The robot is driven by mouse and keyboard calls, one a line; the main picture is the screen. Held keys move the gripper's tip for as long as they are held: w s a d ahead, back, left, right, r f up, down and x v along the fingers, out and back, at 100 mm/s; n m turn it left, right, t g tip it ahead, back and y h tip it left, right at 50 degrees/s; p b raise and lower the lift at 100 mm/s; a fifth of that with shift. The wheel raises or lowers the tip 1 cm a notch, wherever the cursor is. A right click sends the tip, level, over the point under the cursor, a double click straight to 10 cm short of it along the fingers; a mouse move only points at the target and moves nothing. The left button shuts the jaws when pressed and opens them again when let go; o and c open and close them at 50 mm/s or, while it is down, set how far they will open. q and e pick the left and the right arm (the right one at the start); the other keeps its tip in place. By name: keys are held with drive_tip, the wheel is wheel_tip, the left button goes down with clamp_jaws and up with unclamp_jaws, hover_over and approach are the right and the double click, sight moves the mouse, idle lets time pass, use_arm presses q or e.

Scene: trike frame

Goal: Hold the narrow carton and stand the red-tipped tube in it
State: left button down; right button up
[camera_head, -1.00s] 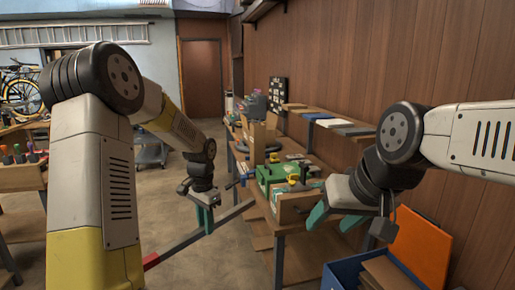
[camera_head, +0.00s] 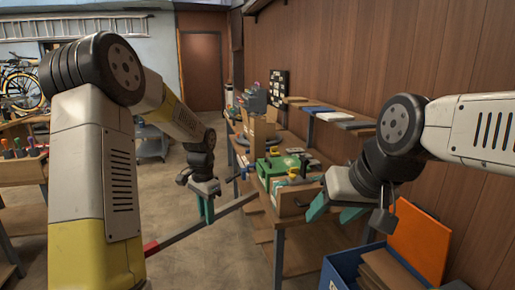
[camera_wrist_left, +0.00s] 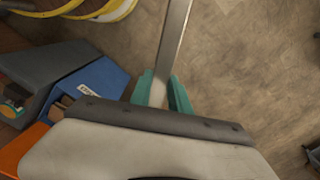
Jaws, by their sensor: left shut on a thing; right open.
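My left gripper (camera_head: 206,207) is shut on a long grey tube (camera_head: 230,207) and holds it in the air, clear of the floor. The tube's red tip (camera_head: 151,248) points to the lower left, and its other end reaches toward the workbench. In the left wrist view the tube (camera_wrist_left: 175,40) runs up from between the teal fingers (camera_wrist_left: 163,94). My right gripper (camera_head: 333,212) is open beside a low brown box (camera_head: 289,202) on the bench's near end; I cannot tell whether they touch. A taller brown carton (camera_head: 262,131) stands farther back. I cannot tell which is the narrow carton.
Green and yellow items (camera_head: 279,167) crowd the workbench near the low box. A blue bin (camera_head: 344,274) with brown boards and an orange panel (camera_head: 419,242) stand at the lower right. The floor (camera_head: 190,270) below the tube is clear.

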use_arm(q)
drive_tip(key=s+f+n, duration=0.4)
drive_tip(key=f+n, duration=0.4)
drive_tip(key=f, duration=0.2)
drive_tip(key=shift+s+d+f+n, duration=0.2)
drive_tip(key=shift+s+f+n, duration=0.1)
drive_tip(key=shift+n, duration=0.1)
